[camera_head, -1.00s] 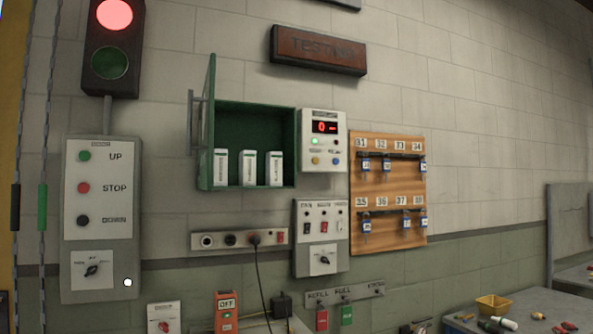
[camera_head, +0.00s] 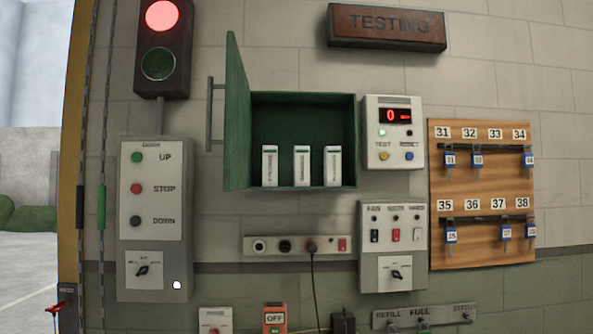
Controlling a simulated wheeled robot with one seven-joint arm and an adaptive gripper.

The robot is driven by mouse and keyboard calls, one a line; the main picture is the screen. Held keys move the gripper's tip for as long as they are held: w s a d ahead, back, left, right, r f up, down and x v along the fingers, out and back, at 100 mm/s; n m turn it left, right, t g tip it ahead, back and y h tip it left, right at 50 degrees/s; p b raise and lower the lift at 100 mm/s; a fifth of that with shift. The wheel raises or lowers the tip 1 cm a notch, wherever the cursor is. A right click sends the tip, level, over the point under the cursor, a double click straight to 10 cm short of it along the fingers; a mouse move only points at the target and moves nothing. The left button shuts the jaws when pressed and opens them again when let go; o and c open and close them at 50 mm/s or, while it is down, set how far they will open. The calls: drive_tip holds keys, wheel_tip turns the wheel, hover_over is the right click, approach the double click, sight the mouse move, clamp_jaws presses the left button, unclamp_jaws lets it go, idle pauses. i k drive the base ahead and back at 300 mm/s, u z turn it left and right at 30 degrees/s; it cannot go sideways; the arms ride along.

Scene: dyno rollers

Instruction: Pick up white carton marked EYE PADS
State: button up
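Three white cartons stand upright side by side in an open green wall cabinet: a left carton (camera_head: 269,166), a middle carton (camera_head: 302,166) and a right carton (camera_head: 332,164). Each has a green band at the top and dark lettering down its front. The lettering is too small to read, so I cannot tell which one is marked EYE PADS. The green cabinet (camera_head: 300,99) has its door (camera_head: 237,115) swung open to the left. My gripper is not in view.
A door control box (camera_head: 128,270) and a lit red signal lamp (camera_head: 161,16) are left of the cabinet. A display box (camera_head: 380,169) and a key board (camera_head: 480,182) are to the right. A socket strip (camera_head: 258,256) with a hanging cable is below.

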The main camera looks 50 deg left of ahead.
sight(269, 153)
drive_tip(key=i, duration=0.15)
drive_tip(key=u, duration=1)
